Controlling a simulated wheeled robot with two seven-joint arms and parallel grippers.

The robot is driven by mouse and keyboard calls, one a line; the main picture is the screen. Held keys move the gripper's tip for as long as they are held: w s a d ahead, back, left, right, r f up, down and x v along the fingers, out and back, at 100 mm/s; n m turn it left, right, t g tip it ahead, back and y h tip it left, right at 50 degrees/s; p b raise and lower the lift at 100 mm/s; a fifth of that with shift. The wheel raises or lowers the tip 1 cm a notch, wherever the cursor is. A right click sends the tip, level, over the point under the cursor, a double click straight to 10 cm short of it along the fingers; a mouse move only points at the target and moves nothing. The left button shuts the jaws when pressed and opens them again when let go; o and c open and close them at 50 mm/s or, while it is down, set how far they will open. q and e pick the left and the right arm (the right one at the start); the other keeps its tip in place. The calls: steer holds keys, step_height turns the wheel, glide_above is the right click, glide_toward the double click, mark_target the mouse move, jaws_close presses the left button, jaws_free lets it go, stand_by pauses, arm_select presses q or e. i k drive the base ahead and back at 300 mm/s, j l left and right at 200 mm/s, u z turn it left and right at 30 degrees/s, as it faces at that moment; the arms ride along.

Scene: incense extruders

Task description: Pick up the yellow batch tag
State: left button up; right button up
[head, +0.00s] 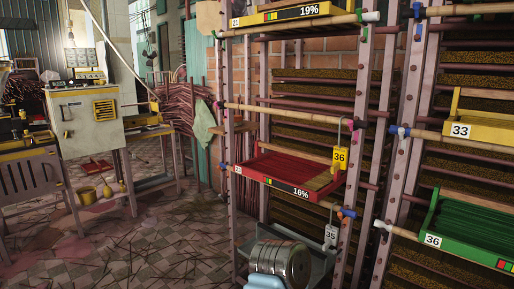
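The yellow batch tag (340,157), marked 36, hangs from a hook on the rack, at the right end of the red tray (280,168) marked 16%. It hangs upright in front of the tray's back right part, near the rack's right post. Neither of my grippers shows in the head view.
A grey tag (331,236) marked 35 hangs lower on the same rack. A yellow tray (290,13) marked 19% sits above; a green tray (470,232) sits at right. A metal drum (280,262) stands low in front. The tiled floor (170,240) at left has scattered sticks.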

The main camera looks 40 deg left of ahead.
mark_target(339, 153)
steer(key=u, duration=0.95)
